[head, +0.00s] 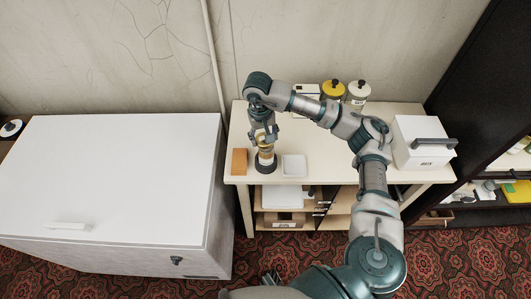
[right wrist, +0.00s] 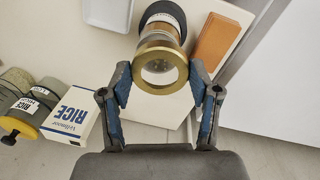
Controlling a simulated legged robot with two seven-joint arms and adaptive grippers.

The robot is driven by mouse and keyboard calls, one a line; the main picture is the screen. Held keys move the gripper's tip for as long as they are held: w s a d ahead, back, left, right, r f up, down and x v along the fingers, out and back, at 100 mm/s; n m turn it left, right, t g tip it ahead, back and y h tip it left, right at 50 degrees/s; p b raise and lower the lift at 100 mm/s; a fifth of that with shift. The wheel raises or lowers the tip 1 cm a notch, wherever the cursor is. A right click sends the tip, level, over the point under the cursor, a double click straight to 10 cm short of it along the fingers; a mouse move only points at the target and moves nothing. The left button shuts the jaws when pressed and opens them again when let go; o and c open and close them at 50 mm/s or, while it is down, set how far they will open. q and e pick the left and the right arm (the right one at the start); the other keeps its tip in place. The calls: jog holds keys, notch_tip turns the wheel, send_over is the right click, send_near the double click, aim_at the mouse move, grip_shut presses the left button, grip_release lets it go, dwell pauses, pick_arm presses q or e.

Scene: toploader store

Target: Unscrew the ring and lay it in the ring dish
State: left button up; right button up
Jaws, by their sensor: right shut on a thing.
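A brass ring (right wrist: 162,72) sits at the top end of a clear cylinder with a dark base (right wrist: 162,14); this upright piece (head: 266,160) stands near the table's front left. My right gripper (head: 264,137) reaches down over its top. In the right wrist view, the fingers of my right gripper (right wrist: 160,78) are shut on the ring from both sides. A white square dish (head: 293,165), apparently the ring dish, lies empty just right of the piece; its edge also shows in the right wrist view (right wrist: 98,20). A dark finger-like part at the bottom of the head view may be my left gripper (head: 271,278).
An orange block (head: 239,161) lies close left of the piece. A RICE box (right wrist: 68,112) and lidded jars (head: 333,90) stand at the table's back. A white box with a handle (head: 418,145) is at the right. A white chest (head: 110,180) stands left of the table.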

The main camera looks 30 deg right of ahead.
jog(key=shift+a+r+p, duration=0.1)
jog(key=shift+r+p, duration=1.05)
jog(key=shift+r, duration=0.9)
pick_arm(q)
jog(key=r, duration=0.2)
jog(key=shift+w+r, duration=0.25)
jog(key=shift+r, duration=0.05)
pick_arm(e)
jog(key=shift+f, duration=0.1)
